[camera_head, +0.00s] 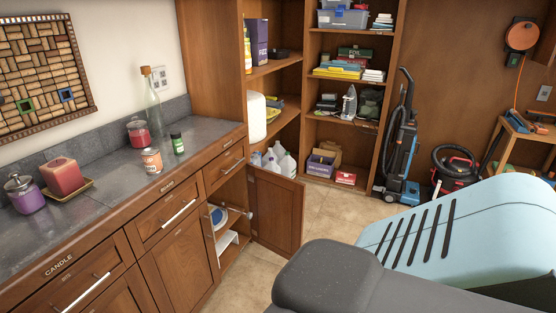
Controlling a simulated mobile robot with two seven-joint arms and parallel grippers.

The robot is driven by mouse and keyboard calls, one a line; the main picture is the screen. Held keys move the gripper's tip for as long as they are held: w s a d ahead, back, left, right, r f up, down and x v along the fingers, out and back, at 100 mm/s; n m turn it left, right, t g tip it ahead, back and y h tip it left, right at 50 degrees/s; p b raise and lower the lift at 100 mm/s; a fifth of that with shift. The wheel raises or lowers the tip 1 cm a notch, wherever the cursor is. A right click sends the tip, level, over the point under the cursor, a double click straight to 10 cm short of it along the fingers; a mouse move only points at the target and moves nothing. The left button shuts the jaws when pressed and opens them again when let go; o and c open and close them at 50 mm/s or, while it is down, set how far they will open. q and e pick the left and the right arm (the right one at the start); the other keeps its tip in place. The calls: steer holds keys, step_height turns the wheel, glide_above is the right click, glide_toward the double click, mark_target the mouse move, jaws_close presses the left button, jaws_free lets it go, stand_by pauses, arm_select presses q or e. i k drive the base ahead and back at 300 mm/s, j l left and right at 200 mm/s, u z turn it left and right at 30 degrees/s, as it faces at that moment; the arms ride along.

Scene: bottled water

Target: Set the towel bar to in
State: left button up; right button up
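The lower cabinet at the end of the counter has its wooden door (275,211) swung open. Inside the opening, a thin pale bar (238,210) sticks out toward the door, with a rounded end near the door's edge. It looks like the towel bar, but it is small, and I cannot tell how far it is pulled out. A blue and white round item (218,217) and a white shelf-like piece (228,239) are below and beside it. Neither gripper shows; a grey and light blue part of my own body fills the lower right.
The grey countertop (105,185) holds candles, jars and a glass bottle (152,105). Drawers with bar handles line the counter front. Open shelves stand behind, with jugs (287,165) on the floor level. A vacuum (401,150) stands at the back. Tiled floor (335,210) is clear beyond the door.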

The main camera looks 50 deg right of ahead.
mark_target(249, 215)
steer(key=z, duration=1.55)
steer(key=i+l+u, duration=0.1)
steer(key=i+l, duration=0.15)
steer(key=l, duration=0.15)
steer(key=i+l+u, duration=0.1)
steer(key=i+l, duration=0.2)
steer(key=l, duration=0.15)
steer(key=i+l+u, duration=0.1)
steer(key=i+l, duration=0.15)
steer(key=l, duration=0.2)
steer(key=i+l+u, duration=0.1)
steer(key=l, duration=0.35)
steer(key=i+l+u, duration=0.15)
steer(key=i+l, duration=0.15)
steer(key=l, duration=0.2)
steer(key=i+l+u, duration=0.1)
steer(key=l, duration=0.4)
steer(key=i+l+u, duration=0.1)
steer(key=i+l, duration=0.15)
steer(key=l, duration=0.3)
steer(key=i+l+u, duration=0.1)
steer(key=l, duration=0.4)
steer(key=i, duration=0.05)
